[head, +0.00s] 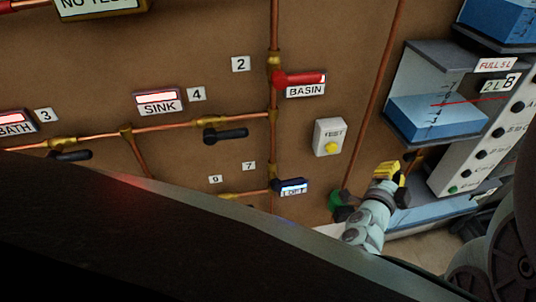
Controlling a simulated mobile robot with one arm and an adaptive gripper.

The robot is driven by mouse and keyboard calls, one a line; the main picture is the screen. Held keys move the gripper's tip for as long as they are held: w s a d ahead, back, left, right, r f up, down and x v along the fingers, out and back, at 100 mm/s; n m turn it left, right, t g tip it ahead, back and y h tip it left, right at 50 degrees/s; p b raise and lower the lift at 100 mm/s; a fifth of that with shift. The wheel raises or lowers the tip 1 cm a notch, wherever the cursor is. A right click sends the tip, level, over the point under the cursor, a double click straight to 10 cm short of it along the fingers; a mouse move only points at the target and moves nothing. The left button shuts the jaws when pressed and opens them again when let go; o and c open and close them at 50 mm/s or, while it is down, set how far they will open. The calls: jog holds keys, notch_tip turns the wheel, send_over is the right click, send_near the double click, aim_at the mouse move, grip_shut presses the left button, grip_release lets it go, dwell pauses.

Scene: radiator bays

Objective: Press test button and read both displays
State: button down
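The test button is a yellow round button (331,147) on a white box marked TEST (329,132), fixed to the brown wall panel right of the middle pipe. My gripper (387,171) appears at the end of my pale wrist, below and to the right of the button and apart from it. It looks yellow and dark, and its fingers are too small and overlapped to read. Small red-lit displays show above the SINK label (160,108) and the BATH label (14,129).
A red lever (299,78) is by the BASIN label. Dark levers (226,135) sit on copper pipes. A clear tank (435,115) with blue liquid, marked FULL 5 L and 2 L, stands right. A NO TEST sign (99,6) is cut off on top. My dark arm link hides the lower left.

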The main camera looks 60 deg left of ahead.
aim_at(331, 147)
jog(key=s+a+f+g+y+b, duration=0.2)
jog(key=s+a+f+g, duration=0.1)
jog(key=a+f, duration=0.3)
notch_tip(331, 147, down, 2)
jog(key=shift+s+a+f+n+g, duration=0.1)
jog(key=shift+s+a+n+g, duration=0.25)
jog(key=shift+s, duration=0.45)
jog(key=w+a+b, duration=0.1)
jog(key=w+a, duration=0.2)
jog(key=a, duration=0.5)
jog(key=shift+w, duration=0.25)
jog(key=c, duration=1.7)
grip_release()
jog(key=shift+d, duration=0.1)
grip_shut()
